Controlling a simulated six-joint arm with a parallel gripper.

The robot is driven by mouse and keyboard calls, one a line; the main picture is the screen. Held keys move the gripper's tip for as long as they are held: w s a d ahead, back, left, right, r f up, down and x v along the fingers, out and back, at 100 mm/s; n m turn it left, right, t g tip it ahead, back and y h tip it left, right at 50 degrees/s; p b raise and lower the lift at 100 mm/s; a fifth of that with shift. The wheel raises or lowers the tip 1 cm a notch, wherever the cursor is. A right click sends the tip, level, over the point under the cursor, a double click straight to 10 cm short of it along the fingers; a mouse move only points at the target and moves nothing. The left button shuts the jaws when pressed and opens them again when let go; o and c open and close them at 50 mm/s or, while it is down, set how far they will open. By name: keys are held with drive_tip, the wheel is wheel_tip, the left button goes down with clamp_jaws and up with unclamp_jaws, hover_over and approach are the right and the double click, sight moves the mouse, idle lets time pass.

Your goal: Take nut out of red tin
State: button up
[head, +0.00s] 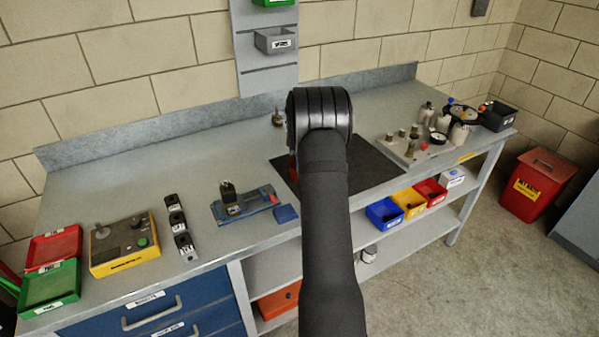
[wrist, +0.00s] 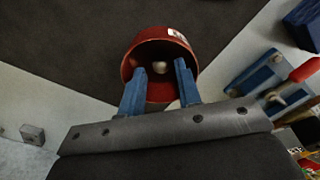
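The red tin (wrist: 150,37) lies in the upper middle of the wrist view, its round mouth facing the camera and a white label on its rim. A small pale nut (wrist: 159,67) shows inside it. My gripper (wrist: 160,70) has two blue fingers, open, with their tips at the tin's mouth, one on each side of the nut as seen. I cannot tell how deep the tips reach; no contact with the nut shows. In the head view only a sliver of the red tin (head: 293,170) shows beside my arm, which hides the gripper.
The tin stands on a dark mat (head: 370,165). A blue vise (head: 245,203) is left of the mat, and a plate with metal fittings (head: 412,150) is right of it. Blue, yellow and red bins (head: 384,214) sit below the bench edge.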

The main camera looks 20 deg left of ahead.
wheel_tip(320, 180, down, 2)
drive_tip(key=shift+f, duration=0.1)
clamp_jaws()
